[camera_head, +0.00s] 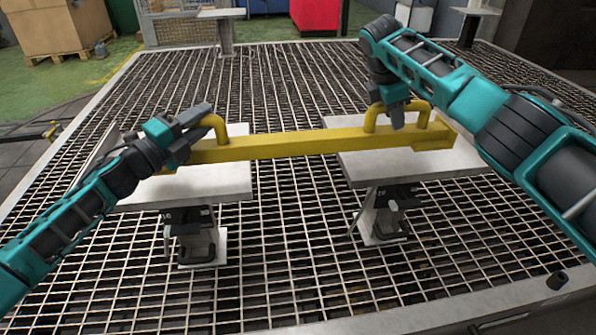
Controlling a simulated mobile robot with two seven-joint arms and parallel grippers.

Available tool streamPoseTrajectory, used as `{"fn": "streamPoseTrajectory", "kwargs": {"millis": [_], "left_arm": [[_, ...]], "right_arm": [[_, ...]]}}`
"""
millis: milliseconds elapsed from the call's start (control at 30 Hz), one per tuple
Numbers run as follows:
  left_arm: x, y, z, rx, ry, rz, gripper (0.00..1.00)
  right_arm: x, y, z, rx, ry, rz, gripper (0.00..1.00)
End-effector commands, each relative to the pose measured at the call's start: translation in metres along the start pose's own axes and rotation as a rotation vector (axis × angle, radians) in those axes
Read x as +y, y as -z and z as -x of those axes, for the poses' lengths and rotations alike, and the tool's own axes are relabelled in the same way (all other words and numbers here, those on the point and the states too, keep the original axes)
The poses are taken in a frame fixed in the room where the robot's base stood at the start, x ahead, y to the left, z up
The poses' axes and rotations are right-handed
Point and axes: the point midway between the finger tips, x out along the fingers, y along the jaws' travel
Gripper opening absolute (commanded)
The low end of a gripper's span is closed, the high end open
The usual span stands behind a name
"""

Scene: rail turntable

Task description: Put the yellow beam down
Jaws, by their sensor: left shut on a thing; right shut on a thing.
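The yellow beam (290,145) lies level across the picture. It spans two pale flat-topped stands, the left stand (225,183) and the right stand (440,164). Whether it touches their tops or hangs just above them I cannot tell. A yellow loop handle rises near each end of the beam. My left gripper (203,125) is shut on the left handle (221,128). My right gripper (396,112) is shut on the right handle (425,108). My grippers and arms hide parts of both handles and of the beam's left end.
Both stands rise from a metal grating platform (296,230) with a pale edge frame. Further small stands, one of them at the back left (224,30), stand at the far side. A cardboard box (55,25) and a red bin (314,14) are beyond the platform. The grating between the stands is clear.

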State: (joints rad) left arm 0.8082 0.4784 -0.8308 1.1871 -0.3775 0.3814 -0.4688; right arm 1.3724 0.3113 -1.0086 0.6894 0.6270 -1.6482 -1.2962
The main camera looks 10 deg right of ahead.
Motion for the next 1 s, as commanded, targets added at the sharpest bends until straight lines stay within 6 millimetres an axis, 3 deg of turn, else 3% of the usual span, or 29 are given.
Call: {"fn": "streamPoseTrajectory", "kwargs": {"millis": [33,367,1000], "left_arm": [[-0.009,0.003,-0.004,0.011,0.018,0.003,0.0],[-0.007,0.003,-0.003,0.011,0.017,0.003,0.0],[0.016,0.007,0.0,0.011,0.017,0.003,0.0]], "right_arm": [[0.002,0.002,0.005,0.004,-0.009,0.003,0.0],[0.002,0.002,0.003,0.004,-0.009,0.003,0.0],[-0.003,0.011,-0.018,0.004,-0.009,0.003,0.0]]}}
